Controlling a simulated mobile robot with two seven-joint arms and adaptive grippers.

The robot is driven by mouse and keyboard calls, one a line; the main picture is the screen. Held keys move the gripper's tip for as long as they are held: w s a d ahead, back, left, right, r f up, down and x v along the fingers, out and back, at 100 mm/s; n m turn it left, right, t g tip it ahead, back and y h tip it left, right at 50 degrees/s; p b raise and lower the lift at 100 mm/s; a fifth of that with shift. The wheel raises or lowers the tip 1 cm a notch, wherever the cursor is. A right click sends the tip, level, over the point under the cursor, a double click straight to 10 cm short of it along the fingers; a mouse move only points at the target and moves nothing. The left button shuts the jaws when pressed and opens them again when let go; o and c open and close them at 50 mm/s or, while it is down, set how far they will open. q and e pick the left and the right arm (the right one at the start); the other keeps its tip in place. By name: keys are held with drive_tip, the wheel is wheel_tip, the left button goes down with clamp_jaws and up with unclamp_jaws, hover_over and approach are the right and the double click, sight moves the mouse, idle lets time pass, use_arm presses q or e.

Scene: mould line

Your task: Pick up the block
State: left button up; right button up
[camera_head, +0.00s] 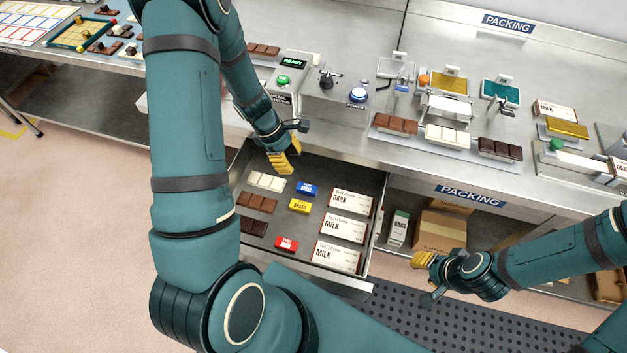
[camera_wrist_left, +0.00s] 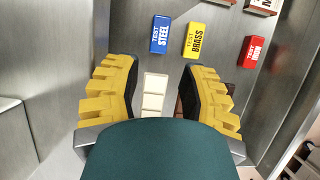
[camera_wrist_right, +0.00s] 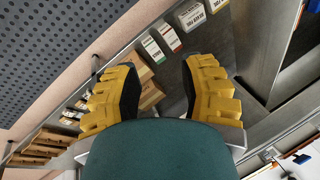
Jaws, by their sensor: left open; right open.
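Three small test blocks lie in the open drawer (camera_head: 318,268): a blue steel block (camera_head: 306,188), a yellow brass block (camera_head: 299,206) and a red block (camera_head: 286,243). The left wrist view shows the blue one (camera_wrist_left: 160,34), the yellow one (camera_wrist_left: 196,38) and the red one (camera_wrist_left: 253,52) beyond the fingertips. My left gripper (camera_head: 285,160) is open and empty above the drawer's back left, near a white chocolate bar (camera_head: 266,181). My right gripper (camera_head: 424,261) is open and empty, to the right of the drawer, in front of the packing bench.
Brown bars (camera_head: 256,202) lie at the drawer's left, and labelled cartons (camera_head: 344,229) at its right. A lower shelf holds a cardboard box (camera_head: 440,231).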

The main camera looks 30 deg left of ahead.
use_arm(q)
drive_tip(key=b, duration=0.2)
approach(307, 187)
drive_tip(key=x, duration=0.5)
drive_tip(key=shift+d+r, duration=0.1)
drive_tip(key=shift+d, duration=0.15)
drive_tip(key=x, duration=0.3)
drive_tip(key=b+x, duration=0.1)
drive_tip(key=x, duration=0.1)
drive_tip(key=shift+a+f, duration=0.2)
drive_tip(key=shift+a, duration=0.05)
drive_tip(key=shift+r, duration=0.1)
clamp_jaws()
use_arm(e)
drive_tip(key=f, duration=0.1)
drive_tip(key=s+f, duration=0.1)
drive_tip(key=f, duration=0.1)
drive_tip(key=shift+s+a, duration=0.1)
drive_tip(key=shift+s, duration=0.05)
